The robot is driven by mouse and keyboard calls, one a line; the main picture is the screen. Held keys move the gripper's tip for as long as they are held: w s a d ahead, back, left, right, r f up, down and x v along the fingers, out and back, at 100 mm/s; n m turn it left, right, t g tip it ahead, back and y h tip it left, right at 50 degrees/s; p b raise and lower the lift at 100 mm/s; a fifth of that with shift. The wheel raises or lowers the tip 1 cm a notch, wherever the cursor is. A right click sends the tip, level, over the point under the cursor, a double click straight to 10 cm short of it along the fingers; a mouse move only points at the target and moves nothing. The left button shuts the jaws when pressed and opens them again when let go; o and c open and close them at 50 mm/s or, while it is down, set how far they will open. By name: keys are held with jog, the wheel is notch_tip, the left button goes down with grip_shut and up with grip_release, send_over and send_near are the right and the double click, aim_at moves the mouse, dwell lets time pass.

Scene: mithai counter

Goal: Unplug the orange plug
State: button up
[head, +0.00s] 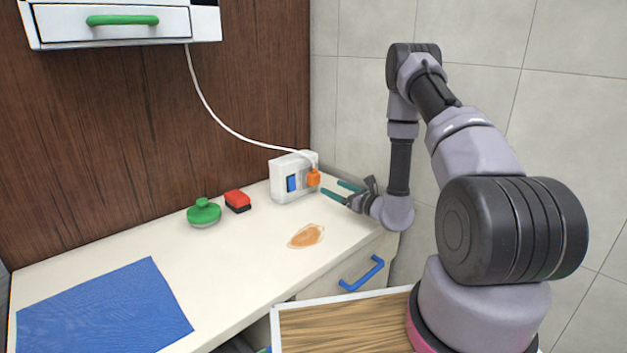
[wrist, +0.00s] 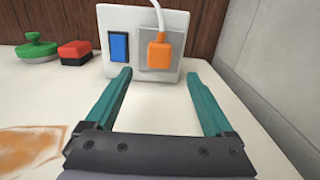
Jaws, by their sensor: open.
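The orange plug (head: 313,177) sits in the front of a white socket box (head: 281,188) on the counter, with a white cord rising from it. In the wrist view the orange plug (wrist: 160,52) is in a grey socket plate on the white box (wrist: 118,20), right of a blue switch (wrist: 120,47). My gripper (head: 336,189) is open and empty, with teal fingers pointing at the box. In the wrist view my gripper (wrist: 163,87) has its fingertips short of the plug, one to each side and lower in the picture. The plug's prongs are hidden.
A green-lidded round container (head: 204,212) and a red block-like item (head: 238,201) stand left of the box. An orange-brown stain (head: 306,236) and a blue mat (head: 104,308) lie on the counter. The tiled wall (wrist: 270,50) is close on the right. A drawer with blue handle (head: 362,273) is below.

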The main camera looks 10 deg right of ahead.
aim_at(317, 180)
jog(key=shift+x, duration=4.5)
grip_shut()
jog(key=shift+v, duration=3.05)
jog(key=shift+r, duration=0.1)
